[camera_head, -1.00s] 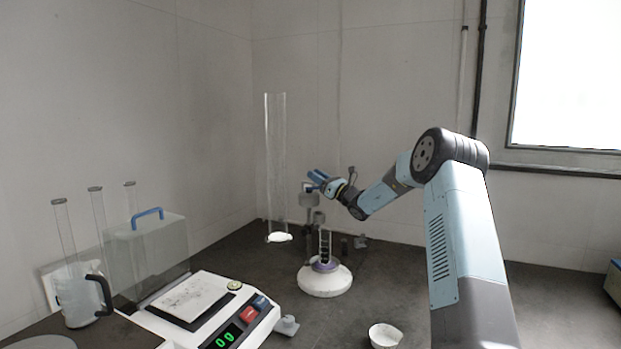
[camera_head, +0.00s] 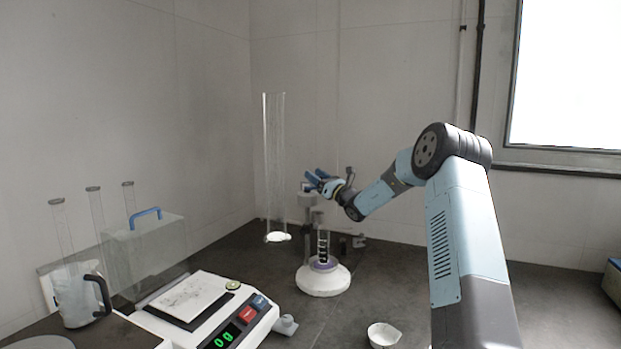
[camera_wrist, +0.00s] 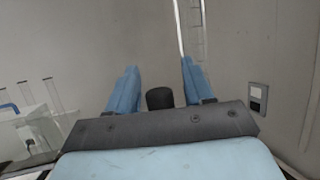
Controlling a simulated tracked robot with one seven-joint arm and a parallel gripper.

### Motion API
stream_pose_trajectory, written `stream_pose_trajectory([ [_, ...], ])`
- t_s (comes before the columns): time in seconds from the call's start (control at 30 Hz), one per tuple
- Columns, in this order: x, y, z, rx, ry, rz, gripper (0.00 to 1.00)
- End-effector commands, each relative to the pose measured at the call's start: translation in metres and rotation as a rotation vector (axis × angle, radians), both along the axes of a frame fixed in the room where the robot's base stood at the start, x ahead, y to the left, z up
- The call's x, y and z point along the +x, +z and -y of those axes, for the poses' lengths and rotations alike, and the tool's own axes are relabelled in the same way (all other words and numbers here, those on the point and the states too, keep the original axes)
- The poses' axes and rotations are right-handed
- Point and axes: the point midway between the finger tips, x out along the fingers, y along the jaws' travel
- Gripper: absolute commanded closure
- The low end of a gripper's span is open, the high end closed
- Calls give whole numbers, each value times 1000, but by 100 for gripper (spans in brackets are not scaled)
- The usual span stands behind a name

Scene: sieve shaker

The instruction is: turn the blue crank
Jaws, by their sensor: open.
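I cannot make out a blue crank for certain in either view. My gripper (camera_head: 315,177) is raised above the rear of the bench, with its blue fingers pointing up and left. The wrist view shows the same gripper (camera_wrist: 160,65) open, its fingers apart. A short black cylinder (camera_wrist: 160,98) shows between the fingers; I cannot tell what it belongs to. Below the gripper stands a device with a round white base (camera_head: 323,280), a purple ring and a dark upright part. A grey block is partly hidden behind the gripper.
A tall clear tube (camera_head: 266,170) stands left of the gripper. A balance (camera_head: 200,308) and a clear box with a blue handle (camera_head: 146,214) are at left. A white bowl (camera_head: 384,335) sits in front.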

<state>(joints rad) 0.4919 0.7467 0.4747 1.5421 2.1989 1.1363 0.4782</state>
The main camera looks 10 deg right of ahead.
Motion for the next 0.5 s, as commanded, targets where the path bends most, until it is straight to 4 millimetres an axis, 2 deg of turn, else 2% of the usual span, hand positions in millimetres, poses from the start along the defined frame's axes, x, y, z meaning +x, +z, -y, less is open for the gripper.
stream_pose_trajectory([
  [0.17,-9,-5,8,-1,-2,-2,49],
  [0.5,-56,-30,44,0,-1,-3,49],
])
